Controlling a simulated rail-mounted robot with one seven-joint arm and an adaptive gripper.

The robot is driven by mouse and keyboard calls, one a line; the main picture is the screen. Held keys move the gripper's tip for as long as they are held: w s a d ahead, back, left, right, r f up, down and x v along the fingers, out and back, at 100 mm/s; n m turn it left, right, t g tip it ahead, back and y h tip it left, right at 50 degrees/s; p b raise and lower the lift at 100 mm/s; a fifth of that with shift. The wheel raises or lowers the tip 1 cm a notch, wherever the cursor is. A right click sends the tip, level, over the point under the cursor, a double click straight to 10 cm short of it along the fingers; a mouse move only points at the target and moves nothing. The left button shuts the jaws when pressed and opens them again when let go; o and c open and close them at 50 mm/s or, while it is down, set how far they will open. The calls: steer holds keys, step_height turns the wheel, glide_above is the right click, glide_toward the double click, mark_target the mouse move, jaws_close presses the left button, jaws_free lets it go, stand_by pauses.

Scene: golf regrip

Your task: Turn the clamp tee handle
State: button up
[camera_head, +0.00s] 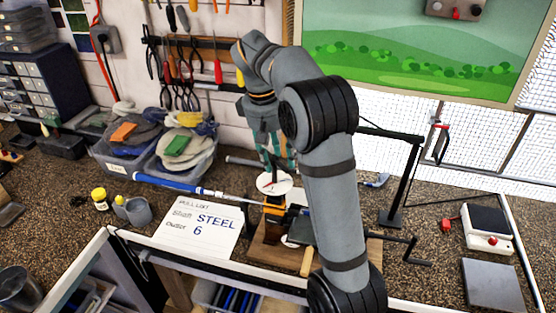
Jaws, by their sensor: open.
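A bench clamp (275,208), orange and black, stands on a wooden base near the front of the bench. A golf club with a blue grip (165,182) lies left of it, and its shaft runs into the clamp. A round white dial-like disc (273,183) sits just above the clamp. A black cranked handle (407,247) sticks out to the right behind my arm; I cannot tell whether it is the tee handle. My gripper (270,155) points down above the disc with its teal fingers open. My arm hides part of the clamp's right side.
A white card reading STEEL 6 (200,232) lies in front of the club. Bins of rags (150,165) stand back left, with a yellow-capped bottle (99,199) nearby. A black post (402,185) and a white scale (488,228) stand right.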

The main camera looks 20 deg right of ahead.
steer(key=shift+f, duration=0.2)
steer(key=shift+c, duration=0.6)
jaws_close()
